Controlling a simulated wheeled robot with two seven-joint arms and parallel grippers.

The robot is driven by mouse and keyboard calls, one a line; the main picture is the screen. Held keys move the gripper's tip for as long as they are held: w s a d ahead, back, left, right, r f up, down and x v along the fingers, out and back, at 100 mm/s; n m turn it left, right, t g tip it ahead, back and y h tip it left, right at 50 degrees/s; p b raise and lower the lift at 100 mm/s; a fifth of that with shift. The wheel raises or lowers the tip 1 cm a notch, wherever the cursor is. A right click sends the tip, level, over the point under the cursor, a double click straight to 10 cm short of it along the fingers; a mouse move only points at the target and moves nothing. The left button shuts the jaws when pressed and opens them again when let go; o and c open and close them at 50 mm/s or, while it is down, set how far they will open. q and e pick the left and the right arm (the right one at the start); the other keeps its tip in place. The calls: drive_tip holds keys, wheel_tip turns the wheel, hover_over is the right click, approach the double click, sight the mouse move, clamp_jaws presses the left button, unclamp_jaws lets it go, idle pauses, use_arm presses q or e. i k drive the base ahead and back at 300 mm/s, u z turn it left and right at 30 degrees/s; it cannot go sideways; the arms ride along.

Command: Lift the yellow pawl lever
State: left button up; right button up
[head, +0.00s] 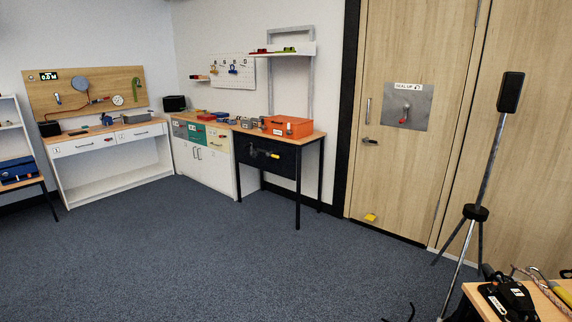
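I see no part that I can name for sure as the yellow pawl lever. A yellow curved piece (559,291) lies at the bottom right edge, partly cut off, by a rope (538,283) on a wooden table (478,295). A small yellow-tipped handle (273,155) sticks out of a black panel (262,157) under the far workbench. Neither of my grippers shows in the head view.
A tripod (475,212) with a black head stands before the wooden doors (410,60). A black device (507,299) sits on the near table. A yellow wedge (370,217) lies at the door's foot. An orange box (288,126) stands on the far bench.

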sight(268, 153)
drive_tip(key=i, duration=5.1)
drive_tip(key=u, duration=0.2)
